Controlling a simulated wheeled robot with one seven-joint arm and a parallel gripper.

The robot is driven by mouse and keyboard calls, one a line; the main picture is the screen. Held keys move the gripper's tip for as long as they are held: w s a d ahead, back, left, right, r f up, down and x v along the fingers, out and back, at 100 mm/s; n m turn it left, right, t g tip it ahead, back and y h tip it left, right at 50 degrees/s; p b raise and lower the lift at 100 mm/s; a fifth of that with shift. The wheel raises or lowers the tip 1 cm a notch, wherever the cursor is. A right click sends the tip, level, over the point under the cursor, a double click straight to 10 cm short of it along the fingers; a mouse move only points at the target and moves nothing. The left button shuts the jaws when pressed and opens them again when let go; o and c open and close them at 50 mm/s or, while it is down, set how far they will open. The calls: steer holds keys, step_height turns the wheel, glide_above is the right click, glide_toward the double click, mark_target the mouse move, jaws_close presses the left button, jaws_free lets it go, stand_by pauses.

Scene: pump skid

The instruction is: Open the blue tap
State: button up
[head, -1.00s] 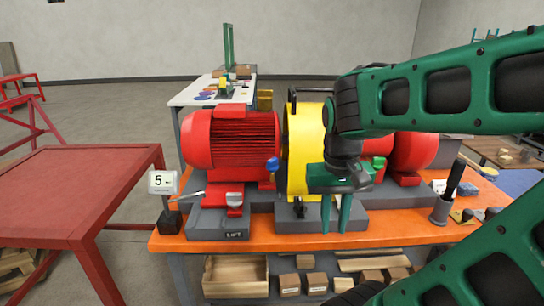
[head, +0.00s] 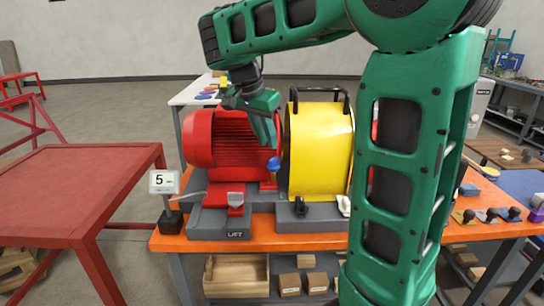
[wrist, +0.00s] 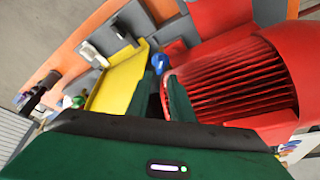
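The blue tap (head: 273,164) is a small round blue knob on a red stem, between the red ribbed motor (head: 225,140) and the yellow guard (head: 318,150). My gripper (head: 270,143) points down just above the tap in the head view, with nothing held. In the wrist view the blue tap (wrist: 160,62) shows just beyond the fingertips, near the gap between them. The two green fingers (wrist: 163,78) are apart, with the yellow guard to the left and the red motor to the right. I cannot tell whether a finger touches the tap.
An orange bench (head: 275,238) carries the pump skid. My arm hides the right part.

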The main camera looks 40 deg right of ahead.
mark_target(273, 159)
steer(key=x, duration=0.7)
